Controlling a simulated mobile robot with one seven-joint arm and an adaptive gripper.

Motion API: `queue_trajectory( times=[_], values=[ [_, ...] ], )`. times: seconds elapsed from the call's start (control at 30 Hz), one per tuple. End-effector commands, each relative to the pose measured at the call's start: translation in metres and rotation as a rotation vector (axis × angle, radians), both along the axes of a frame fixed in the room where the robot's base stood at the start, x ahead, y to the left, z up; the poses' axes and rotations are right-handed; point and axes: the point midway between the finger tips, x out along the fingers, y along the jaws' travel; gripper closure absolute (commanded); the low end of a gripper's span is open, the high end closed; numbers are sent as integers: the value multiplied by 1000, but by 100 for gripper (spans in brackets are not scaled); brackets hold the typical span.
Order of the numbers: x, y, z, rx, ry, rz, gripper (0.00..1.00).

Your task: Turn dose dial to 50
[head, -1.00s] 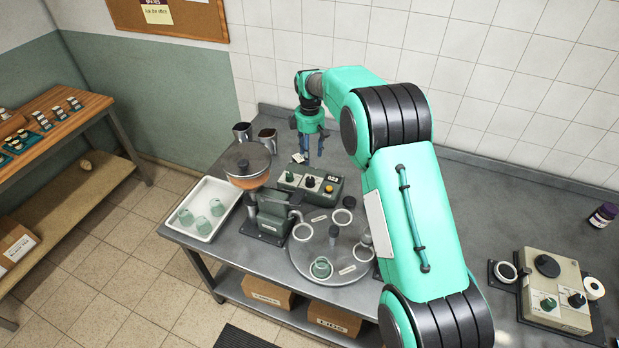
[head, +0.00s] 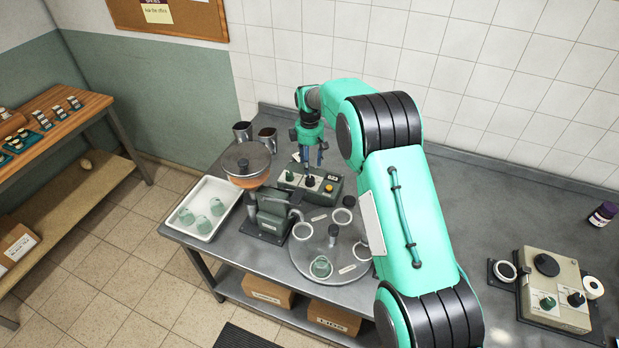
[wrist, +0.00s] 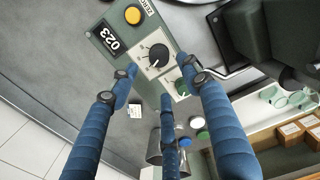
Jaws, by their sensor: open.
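The green-grey control box (head: 334,181) stands on the bench, under my gripper. In the wrist view its black dose dial (wrist: 158,53) sits on a pale scale plate, beside a display (wrist: 111,38) that reads 023. A yellow button (wrist: 133,15) is at one end and a green knob (wrist: 182,87) at the other. My gripper (wrist: 162,85) is open and empty, its blue fingers spread around the lower side of the dial in the picture. In the head view my gripper (head: 310,163) hangs just above the box, partly hiding the dial. I see no contact with it.
A hopper machine (head: 268,205) stands beside the box, with a round turntable (head: 325,276) in front. A white tray (head: 196,229) with green cups is at the left edge. Two metal cups (head: 243,132) stand behind. A second control unit (head: 556,293) is far right.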

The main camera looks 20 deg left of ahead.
Motion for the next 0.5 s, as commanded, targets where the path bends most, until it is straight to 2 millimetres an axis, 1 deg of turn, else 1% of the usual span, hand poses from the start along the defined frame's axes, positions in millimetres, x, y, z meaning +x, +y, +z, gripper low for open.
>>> queue_trajectory(
  times=[0.03,0.3,0.5],
  values=[
    [-1,0,-10,-1,2,0,52],
    [-1,-1,-53,-1,2,0,52],
    [0,0,-74,0,1,0,52]
  ],
)
